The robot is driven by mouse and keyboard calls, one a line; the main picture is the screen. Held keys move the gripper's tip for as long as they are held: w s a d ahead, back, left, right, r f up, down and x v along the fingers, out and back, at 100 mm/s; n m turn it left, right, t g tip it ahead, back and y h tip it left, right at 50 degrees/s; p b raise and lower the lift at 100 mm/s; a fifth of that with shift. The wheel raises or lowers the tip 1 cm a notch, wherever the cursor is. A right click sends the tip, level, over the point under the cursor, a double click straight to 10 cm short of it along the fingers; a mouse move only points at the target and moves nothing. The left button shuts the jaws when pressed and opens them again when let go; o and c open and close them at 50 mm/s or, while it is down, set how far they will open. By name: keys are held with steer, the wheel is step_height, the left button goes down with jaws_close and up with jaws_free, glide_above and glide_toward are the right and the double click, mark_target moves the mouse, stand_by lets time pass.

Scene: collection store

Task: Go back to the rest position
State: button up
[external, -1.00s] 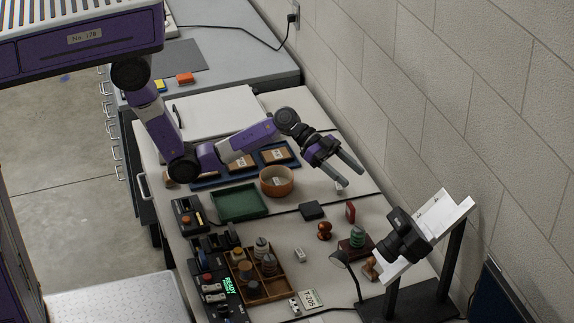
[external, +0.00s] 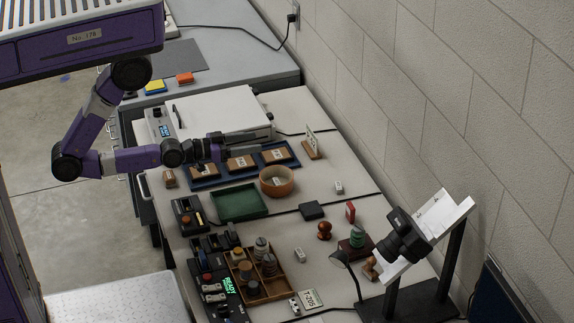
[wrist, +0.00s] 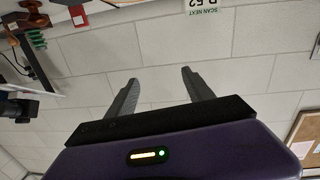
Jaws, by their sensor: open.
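My gripper (external: 232,151) is at the end of my drawn-back arm, above the left part of the bench near the blue tray (external: 207,184) with brown boxes. In the wrist view my gripper (wrist: 158,77) has its two grey fingers spread apart with nothing between them. The pale block wall (wrist: 240,50) lies beyond them. My forearm is roughly level in the external view, with the elbow out over the floor to the left of the bench.
A white device (external: 220,115) stands behind the gripper. A small sign (external: 311,143) stands to its right. A green tray (external: 239,203) and an orange bowl (external: 276,187) are in front. A camera (external: 403,236) on a stand is at the right.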

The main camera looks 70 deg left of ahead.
steer(key=s+a+g+y, duration=0.1)
steer(key=s+a+g, duration=0.1)
steer(key=s, duration=1.5)
steer(key=shift+s+r+g, duration=0.15)
steer(key=shift+s+g, duration=0.15)
steer(key=shift+g, duration=0.1)
